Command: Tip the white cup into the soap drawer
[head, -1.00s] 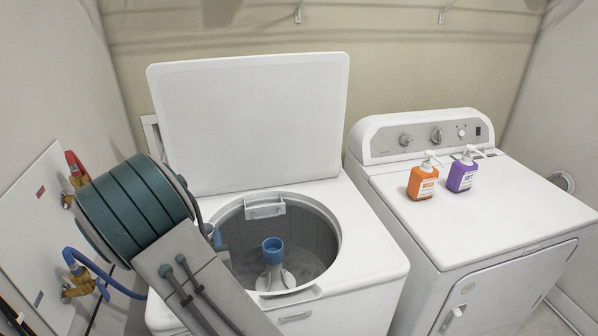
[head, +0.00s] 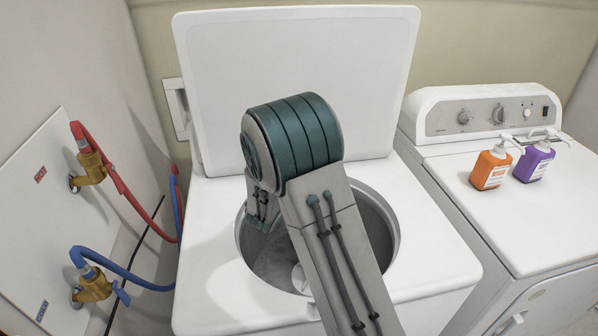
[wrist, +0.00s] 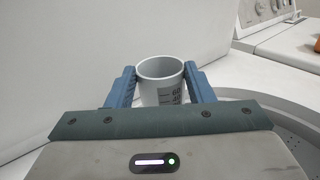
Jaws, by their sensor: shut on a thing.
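The white cup (wrist: 165,85), with dark measuring marks on its side, shows in the wrist view. My gripper (wrist: 161,78) is shut on it, one blue finger on each side. The cup looks upright, with its rim up; I cannot tell what is inside it. In the head view my arm hides the gripper and the cup. I cannot make out the soap drawer in either current view; my arm covers the back rim of the washer opening.
The washer (head: 205,215) has its lid (head: 295,60) raised behind my arm. The dryer (head: 455,185) on the right carries an orange bottle (head: 490,169) and a purple bottle (head: 534,162). Red (head: 130,190) and blue (head: 125,270) hoses run along the left wall.

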